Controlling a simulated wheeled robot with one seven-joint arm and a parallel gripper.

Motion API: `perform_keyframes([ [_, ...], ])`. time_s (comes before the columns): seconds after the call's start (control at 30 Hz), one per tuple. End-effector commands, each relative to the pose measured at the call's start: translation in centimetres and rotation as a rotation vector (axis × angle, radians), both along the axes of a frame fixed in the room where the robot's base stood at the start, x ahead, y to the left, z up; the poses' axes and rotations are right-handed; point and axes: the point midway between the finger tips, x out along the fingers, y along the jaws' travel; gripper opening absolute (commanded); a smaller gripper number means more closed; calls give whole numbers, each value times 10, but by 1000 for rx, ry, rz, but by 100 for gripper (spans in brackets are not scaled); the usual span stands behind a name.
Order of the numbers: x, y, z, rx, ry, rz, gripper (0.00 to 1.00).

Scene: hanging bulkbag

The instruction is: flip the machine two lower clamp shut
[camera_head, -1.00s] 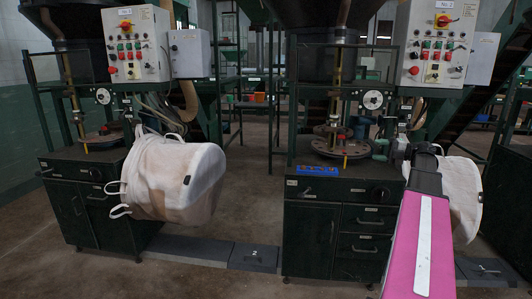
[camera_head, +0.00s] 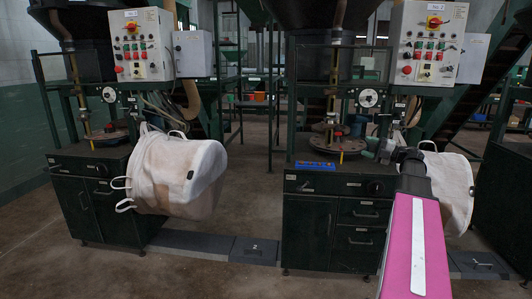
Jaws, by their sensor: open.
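The right machine (camera_head: 330,205) has a control panel (camera_head: 428,45) whose small label seems to read "No 2". A pale bag (camera_head: 450,185) hangs at its right side, partly hidden by my arm. A teal fitting (camera_head: 371,146) sticks out from the machine toward the bag. I cannot pick out the lower clamp or its position; it is too small or hidden. My gripper (camera_head: 397,154) is at the dark far end of my magenta arm, between the teal fitting and the bag. Its fingers are hardly visible, and I cannot tell whether it touches anything. Nothing shows held in it.
The left machine (camera_head: 85,205) carries another pale bag (camera_head: 178,175) at its right side. A round plate (camera_head: 328,146) and blue tray (camera_head: 316,166) sit on the right cabinet. A floor plate marked 2 (camera_head: 253,250) lies between the cabinets. Floor in front is clear.

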Motion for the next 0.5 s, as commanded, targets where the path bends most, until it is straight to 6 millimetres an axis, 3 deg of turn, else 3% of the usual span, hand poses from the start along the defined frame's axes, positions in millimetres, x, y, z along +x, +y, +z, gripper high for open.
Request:
perform_keyframes([
  [0.27, 33, 23, -7, 188, 19, -248, 56],
  [0.5, 62, 32, -36, 445, 146, -590, 56],
])
